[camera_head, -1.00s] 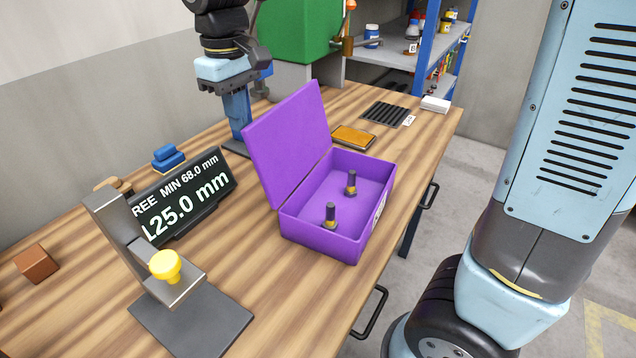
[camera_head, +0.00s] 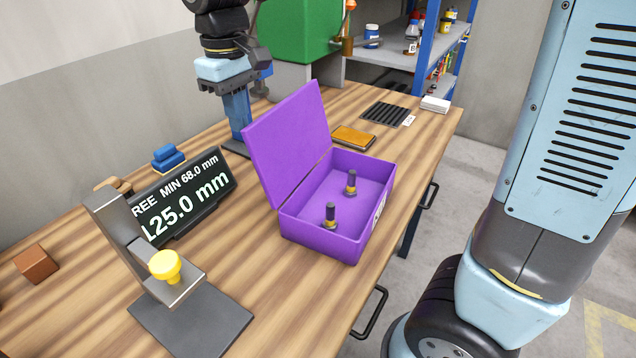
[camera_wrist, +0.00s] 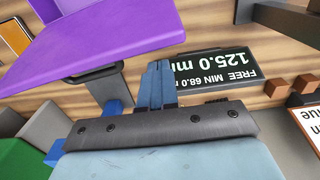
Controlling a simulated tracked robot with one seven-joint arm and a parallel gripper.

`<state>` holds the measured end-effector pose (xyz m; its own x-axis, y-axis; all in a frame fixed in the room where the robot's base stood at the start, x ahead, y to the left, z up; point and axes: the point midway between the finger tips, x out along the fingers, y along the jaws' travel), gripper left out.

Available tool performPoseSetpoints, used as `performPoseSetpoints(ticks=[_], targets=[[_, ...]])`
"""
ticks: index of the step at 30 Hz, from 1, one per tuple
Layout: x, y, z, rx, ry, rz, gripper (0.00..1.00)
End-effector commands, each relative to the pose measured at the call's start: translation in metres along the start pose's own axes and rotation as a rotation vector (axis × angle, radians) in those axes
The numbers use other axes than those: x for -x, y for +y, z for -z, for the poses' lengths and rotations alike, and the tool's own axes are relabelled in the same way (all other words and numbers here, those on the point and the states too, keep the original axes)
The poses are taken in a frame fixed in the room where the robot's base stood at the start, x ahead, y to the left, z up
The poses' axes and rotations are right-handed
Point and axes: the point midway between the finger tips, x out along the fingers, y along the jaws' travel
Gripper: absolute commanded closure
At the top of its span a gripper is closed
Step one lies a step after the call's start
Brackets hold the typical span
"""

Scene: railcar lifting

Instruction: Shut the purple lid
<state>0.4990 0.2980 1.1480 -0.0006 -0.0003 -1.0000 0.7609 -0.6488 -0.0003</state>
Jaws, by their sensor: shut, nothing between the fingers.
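The purple box (camera_head: 325,245) stands on the workbench. Its purple lid (camera_head: 287,145) is open, raised and leaning back to the left. Two dark bolts (camera_head: 351,183) with yellowish bands stand upright inside the box. My gripper (camera_head: 237,130) is behind the lid, beyond its left side, with blue fingers pointing down, shut and empty. In the wrist view the fingers (camera_wrist: 158,72) are together, and the purple lid (camera_wrist: 95,38) fills the upper left, apart from them. The exact gap between fingers and lid is hard to tell.
A display (camera_head: 185,198) reading 125.0 mm and a grey stand with a yellow knob (camera_head: 165,266) stand left of the box. Blue blocks (camera_head: 168,159) lie behind the display. An orange tray (camera_head: 354,138) and a black ribbed mat (camera_head: 388,115) lie behind the box.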

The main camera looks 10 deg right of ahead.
Motion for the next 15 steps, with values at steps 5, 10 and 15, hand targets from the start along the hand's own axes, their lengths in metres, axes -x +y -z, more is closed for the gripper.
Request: performPoseSetpoints(ticks=[5, 10, 15], targets=[[0.000, 0.001, -0.005, 0.000, 0.000, 0.000, 1.00], [0.000, 0.001, -0.010, 0.000, 0.001, 0.000, 1.00], [0.001, 0.002, -0.014, 0.000, 0.001, 0.000, 1.00]])
